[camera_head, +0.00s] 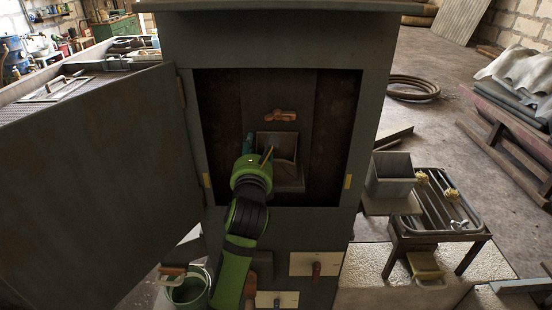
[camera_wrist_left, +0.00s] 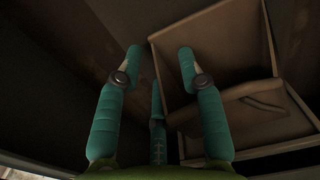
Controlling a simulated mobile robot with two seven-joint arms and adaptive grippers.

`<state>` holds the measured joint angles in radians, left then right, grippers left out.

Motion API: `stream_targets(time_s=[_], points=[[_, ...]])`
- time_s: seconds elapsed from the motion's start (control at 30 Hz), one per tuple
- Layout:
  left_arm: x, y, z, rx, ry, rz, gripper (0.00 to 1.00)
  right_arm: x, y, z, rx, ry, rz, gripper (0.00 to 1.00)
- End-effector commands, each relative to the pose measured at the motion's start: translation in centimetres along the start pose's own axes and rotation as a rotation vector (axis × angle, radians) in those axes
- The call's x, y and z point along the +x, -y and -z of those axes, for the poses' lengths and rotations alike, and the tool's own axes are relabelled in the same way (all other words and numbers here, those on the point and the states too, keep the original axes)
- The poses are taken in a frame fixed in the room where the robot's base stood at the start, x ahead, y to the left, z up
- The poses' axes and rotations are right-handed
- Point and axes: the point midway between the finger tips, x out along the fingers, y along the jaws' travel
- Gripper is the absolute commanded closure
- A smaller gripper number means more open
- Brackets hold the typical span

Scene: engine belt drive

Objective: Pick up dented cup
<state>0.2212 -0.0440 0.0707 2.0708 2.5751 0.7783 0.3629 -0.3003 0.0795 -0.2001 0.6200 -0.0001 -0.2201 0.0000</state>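A square, open-topped brown cup (camera_head: 284,141) stands inside the dark cabinet; one edge looks bent in the left wrist view (camera_wrist_left: 225,60), which suits the dented cup. My left gripper (camera_head: 259,149) reaches into the cabinet at the cup's left side. In the left wrist view its fingers (camera_wrist_left: 160,55) are spread, with the cup's left wall edge between them. One finger is outside the cup and one overlaps its opening; I cannot tell whether either touches. The cup's lower left part is hidden by the gripper. My right gripper is not in view.
The cabinet (camera_head: 274,25) has side walls close around my arm, and its door (camera_head: 90,175) stands open at the left. A small orange-brown handle (camera_head: 281,116) is behind the cup. Another grey square cup (camera_head: 391,175) stands outside at the right, beside a rack table (camera_head: 440,210).

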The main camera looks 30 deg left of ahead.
Motion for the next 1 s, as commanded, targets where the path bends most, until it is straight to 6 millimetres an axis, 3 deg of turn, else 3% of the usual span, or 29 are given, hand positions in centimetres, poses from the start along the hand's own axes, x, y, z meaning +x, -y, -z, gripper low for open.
stream_targets(time_s=[0.1,0.13,0.2,0.23,0.67,0.87,1.0], points=[[0.0,0.0,0.0,0.0,0.0,0.0,0.61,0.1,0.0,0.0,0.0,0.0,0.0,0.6],[0.0,0.0,0.1,0.0,0.0,0.0,0.65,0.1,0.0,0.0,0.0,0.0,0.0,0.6],[0.0,0.0,0.1,0.0,0.0,0.0,0.93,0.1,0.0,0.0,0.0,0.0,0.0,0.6],[0.0,0.0,0.1,0.0,0.0,0.0,1.0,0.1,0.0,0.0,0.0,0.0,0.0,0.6],[0.0,0.0,-0.1,0.0,0.002,0.0,1.0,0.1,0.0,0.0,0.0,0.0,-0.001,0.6],[0.0,0.0,-1.3,0.0,0.007,0.0,1.0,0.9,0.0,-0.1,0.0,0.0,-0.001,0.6],[-2.1,0.0,-1.2,-0.001,0.002,0.002,1.0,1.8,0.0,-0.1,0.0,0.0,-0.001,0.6]])
